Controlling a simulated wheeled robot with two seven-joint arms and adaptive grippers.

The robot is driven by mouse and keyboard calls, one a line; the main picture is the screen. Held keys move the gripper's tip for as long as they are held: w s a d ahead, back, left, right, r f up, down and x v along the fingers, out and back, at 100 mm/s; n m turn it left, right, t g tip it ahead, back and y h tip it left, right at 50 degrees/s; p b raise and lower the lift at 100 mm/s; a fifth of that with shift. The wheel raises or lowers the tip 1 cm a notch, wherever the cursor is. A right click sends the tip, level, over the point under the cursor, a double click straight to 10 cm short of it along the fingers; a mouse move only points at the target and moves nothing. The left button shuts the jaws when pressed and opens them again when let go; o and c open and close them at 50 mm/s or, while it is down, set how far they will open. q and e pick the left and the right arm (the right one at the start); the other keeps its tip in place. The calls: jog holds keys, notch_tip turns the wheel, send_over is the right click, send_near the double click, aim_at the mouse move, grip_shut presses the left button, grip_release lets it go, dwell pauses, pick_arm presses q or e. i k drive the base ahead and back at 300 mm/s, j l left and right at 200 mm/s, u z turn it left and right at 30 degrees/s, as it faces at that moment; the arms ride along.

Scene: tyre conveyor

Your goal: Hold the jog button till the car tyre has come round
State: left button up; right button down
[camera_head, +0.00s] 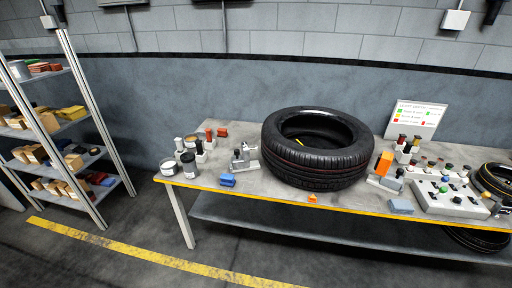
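A large black car tyre (318,150) lies flat on the workbench, with a small yellow mark inside its opening and thin red marks on its tread. A light grey control box (452,204) with several coloured and black buttons and knobs is at the bench's right. I cannot tell which one is the jog button. Neither of my grippers is in view.
The grey workbench (220,190) has a yellow front edge. An orange block (384,163) and a sign board (415,118) stand right of the tyre. Shelves (93,110) with boxes are far left.

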aim_at(456, 199)
jog(key=z, duration=1.85)
